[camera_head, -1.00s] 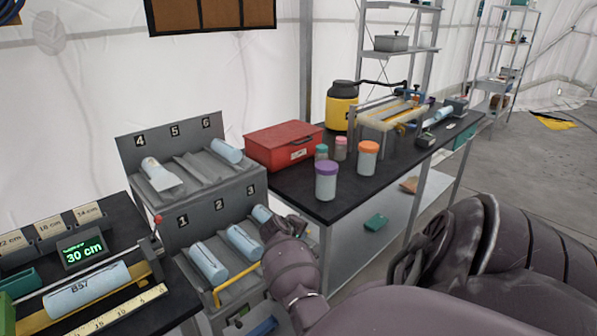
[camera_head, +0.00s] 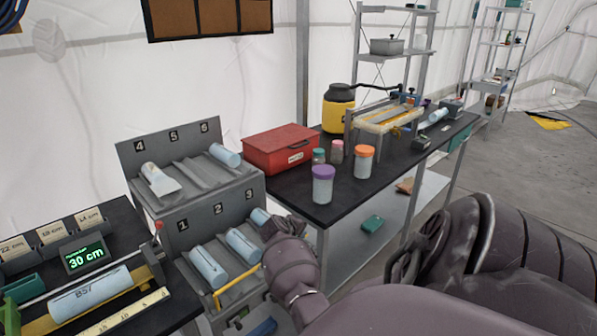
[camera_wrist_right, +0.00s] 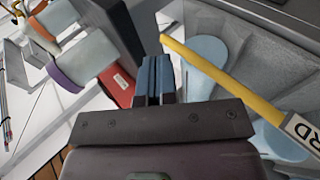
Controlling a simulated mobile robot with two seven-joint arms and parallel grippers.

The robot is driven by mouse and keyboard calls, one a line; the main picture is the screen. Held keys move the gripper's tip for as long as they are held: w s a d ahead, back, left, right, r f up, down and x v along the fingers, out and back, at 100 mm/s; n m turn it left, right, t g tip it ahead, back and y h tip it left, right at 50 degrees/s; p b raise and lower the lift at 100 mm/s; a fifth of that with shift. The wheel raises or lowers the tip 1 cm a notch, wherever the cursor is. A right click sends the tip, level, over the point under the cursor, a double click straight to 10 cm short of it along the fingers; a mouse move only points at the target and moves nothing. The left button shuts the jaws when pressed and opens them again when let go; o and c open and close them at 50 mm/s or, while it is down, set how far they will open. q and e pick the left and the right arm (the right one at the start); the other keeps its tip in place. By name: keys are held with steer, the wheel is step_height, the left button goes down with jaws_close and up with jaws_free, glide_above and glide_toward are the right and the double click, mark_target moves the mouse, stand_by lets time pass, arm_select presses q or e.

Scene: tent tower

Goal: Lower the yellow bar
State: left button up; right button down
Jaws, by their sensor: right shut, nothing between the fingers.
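The yellow bar (camera_head: 237,281) runs slanted across the front of the lower tier of a grey rack (camera_head: 207,205), in front of blue cylinders (camera_head: 208,268). My left gripper is not in view.
A black table with a red box (camera_head: 282,149) and several lidded jars (camera_head: 323,184) stands right of the rack. At left, a bench holds a "30 cm" display (camera_head: 84,255) and a cylinder marked B57 (camera_head: 90,292). Floor at far right is mostly open.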

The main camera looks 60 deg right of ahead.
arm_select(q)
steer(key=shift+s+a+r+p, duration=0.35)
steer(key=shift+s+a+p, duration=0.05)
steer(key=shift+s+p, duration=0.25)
arm_select(e)
step_height(320, 180, up, 12)
steer(key=s, duration=0.2)
steer(key=shift+a, duration=0.25)
steer(key=shift+f, duration=0.1)
